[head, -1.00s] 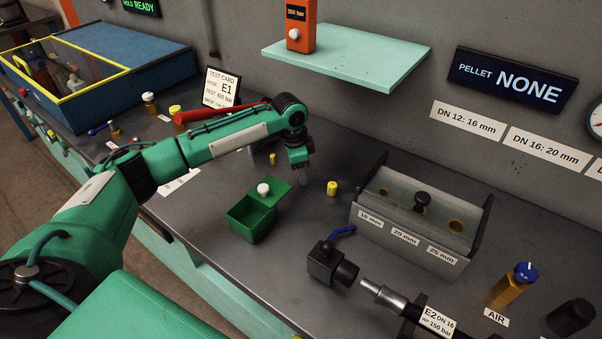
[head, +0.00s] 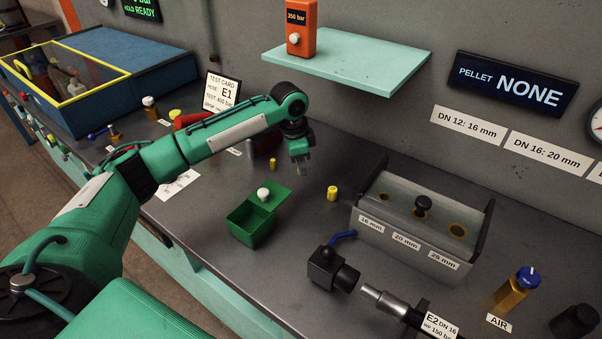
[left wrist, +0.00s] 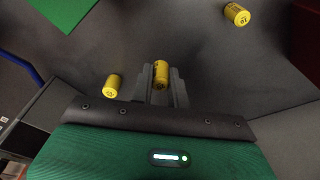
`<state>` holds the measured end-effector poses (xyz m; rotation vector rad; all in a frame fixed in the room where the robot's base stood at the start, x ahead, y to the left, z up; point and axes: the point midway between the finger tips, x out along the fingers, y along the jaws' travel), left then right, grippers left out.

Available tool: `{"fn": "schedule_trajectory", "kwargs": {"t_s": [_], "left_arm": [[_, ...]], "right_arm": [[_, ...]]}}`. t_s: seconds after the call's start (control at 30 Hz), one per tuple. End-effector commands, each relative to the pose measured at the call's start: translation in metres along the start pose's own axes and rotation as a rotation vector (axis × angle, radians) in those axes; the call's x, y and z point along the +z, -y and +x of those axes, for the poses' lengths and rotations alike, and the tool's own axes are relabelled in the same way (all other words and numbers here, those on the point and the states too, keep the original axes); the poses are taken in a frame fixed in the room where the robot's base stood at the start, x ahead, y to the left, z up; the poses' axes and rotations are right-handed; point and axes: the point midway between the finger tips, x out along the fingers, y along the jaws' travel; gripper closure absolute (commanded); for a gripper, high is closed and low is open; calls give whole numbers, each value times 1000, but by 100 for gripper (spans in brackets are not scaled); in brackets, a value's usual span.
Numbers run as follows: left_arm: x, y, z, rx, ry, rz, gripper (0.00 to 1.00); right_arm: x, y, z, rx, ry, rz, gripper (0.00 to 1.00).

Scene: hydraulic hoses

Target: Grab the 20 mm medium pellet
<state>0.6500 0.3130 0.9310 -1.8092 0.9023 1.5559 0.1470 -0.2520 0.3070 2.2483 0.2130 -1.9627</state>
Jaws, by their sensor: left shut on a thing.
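My left gripper (head: 301,164) is above the bench, behind the green box. In the left wrist view its fingers (left wrist: 160,88) are shut on a yellow pellet (left wrist: 160,74); I cannot read its size. The head view does not show this pellet clearly. A second yellow pellet (head: 333,193) stands on the bench right of the green box; it also shows in the left wrist view (left wrist: 113,86). A third yellow pellet (head: 273,163) stands behind the box and shows at the wrist view's upper right (left wrist: 237,14). My right gripper is out of view.
The open green box (head: 250,226) has a white-knobbed lid. The grey pellet rack (head: 405,243) is labelled 16, 20 and 25 mm. A black fitting with a blue lever (head: 328,266) stands in front. A pale shelf (head: 345,62) overhangs the back. The display (head: 512,84) reads PELLET NONE.

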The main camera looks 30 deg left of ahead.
Motion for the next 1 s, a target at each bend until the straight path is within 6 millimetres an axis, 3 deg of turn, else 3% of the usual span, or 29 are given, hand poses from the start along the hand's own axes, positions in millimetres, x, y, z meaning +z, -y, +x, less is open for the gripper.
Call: {"fn": "schedule_trajectory", "kwargs": {"t_s": [0.4,0.67,0.8,1.0], "left_arm": [[-56,56,12,1,-2,-3,100],[-86,84,16,1,-2,-2,100],[-98,98,17,0,-2,-3,100],[-112,113,20,0,-1,-3,100]], "right_arm": [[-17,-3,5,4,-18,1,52],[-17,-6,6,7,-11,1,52],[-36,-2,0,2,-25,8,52],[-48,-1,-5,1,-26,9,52]]}}
